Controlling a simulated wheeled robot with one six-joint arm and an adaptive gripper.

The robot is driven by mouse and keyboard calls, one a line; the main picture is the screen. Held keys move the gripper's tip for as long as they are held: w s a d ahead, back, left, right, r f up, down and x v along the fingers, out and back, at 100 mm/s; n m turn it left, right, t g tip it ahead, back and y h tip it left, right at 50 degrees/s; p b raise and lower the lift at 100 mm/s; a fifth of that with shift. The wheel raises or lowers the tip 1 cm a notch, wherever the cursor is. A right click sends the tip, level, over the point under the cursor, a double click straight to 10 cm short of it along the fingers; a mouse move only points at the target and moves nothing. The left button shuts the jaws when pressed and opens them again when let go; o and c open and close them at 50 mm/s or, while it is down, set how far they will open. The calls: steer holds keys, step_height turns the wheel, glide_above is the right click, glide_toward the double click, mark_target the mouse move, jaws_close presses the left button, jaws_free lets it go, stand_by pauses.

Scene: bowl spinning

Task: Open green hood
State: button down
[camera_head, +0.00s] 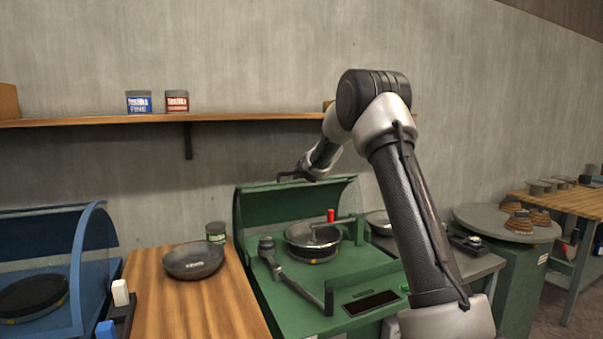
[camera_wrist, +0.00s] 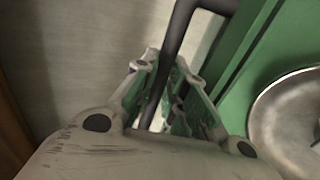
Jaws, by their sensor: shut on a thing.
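The green hood (camera_head: 285,208) is raised at the back of the green machine (camera_head: 325,280), with its curved clear side at the right. The bowl below it is exposed from the front. My gripper (camera_head: 300,175) is at the hood's top edge. In the wrist view my gripper (camera_wrist: 168,85) has its fingers around a dark bar, the hood's handle (camera_wrist: 172,50), and is shut on it. In the head view, part of the handle (camera_head: 287,176) sticks out left of the gripper. A metal bowl (camera_head: 313,236) sits inside the machine; it also shows in the wrist view (camera_wrist: 275,110).
A red-topped lever (camera_head: 331,215) stands beside the bowl. A wooden counter (camera_head: 205,310) at the left holds a dark bowl (camera_head: 193,262) and a green can (camera_head: 215,232). A blue hooded machine (camera_head: 85,240) is further left. A wall shelf (camera_head: 230,117) runs behind and above the gripper.

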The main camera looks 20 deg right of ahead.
steer(key=shift+w+r, duration=0.1)
steer(key=shift+r, duration=0.05)
steer(key=c, duration=1.5)
jaws_free()
steer(key=shift+o, duration=0.2)
steer(key=v, duration=1.2)
